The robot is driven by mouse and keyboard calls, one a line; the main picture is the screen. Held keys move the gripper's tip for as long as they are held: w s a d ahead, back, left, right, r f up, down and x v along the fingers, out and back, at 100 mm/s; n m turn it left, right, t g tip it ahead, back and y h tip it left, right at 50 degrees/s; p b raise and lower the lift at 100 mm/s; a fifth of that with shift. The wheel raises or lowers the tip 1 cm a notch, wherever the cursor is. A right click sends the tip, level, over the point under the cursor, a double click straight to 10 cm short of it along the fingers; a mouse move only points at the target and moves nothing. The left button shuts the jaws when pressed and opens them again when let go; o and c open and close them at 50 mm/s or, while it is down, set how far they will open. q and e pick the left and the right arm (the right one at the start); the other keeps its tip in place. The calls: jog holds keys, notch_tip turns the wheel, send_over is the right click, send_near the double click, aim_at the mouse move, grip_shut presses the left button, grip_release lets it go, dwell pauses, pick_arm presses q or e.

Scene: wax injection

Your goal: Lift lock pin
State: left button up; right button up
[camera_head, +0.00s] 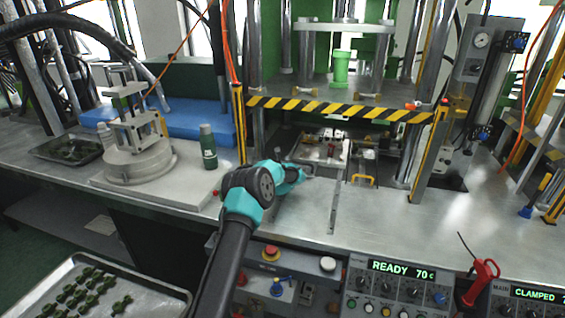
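A metal mold (322,150) with small dark and brass-coloured fittings sits on the bench under the press, behind the striped bar. The lock pin is too small for me to tell apart from these fittings. A yellow handle (362,180) shows at the mold's front right. My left gripper (309,170), on a black and teal arm, reaches in from below to just in front of the mold. Its fingertips are small and seen partly from behind, so I cannot tell whether they are open or hold anything. My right gripper is not in view.
A black-and-yellow striped bar (340,109) crosses above the mold between upright posts. A green bottle (208,146) and a clamp fixture (138,150) stand on the left. A control panel (400,290) lines the front. The bench (395,222) is clear right of my arm.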

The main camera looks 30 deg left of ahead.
pick_arm(q)
grip_shut()
jog(key=shift+r, duration=1.4)
jog(key=shift+o, duration=2)
grip_release()
jog(key=shift+r, duration=0.1)
jog(key=shift+o, duration=0.2)
jog(key=shift+s+d+f, duration=0.1)
jog(key=shift+s+f, duration=0.05)
jog(key=shift+f, duration=0.05)
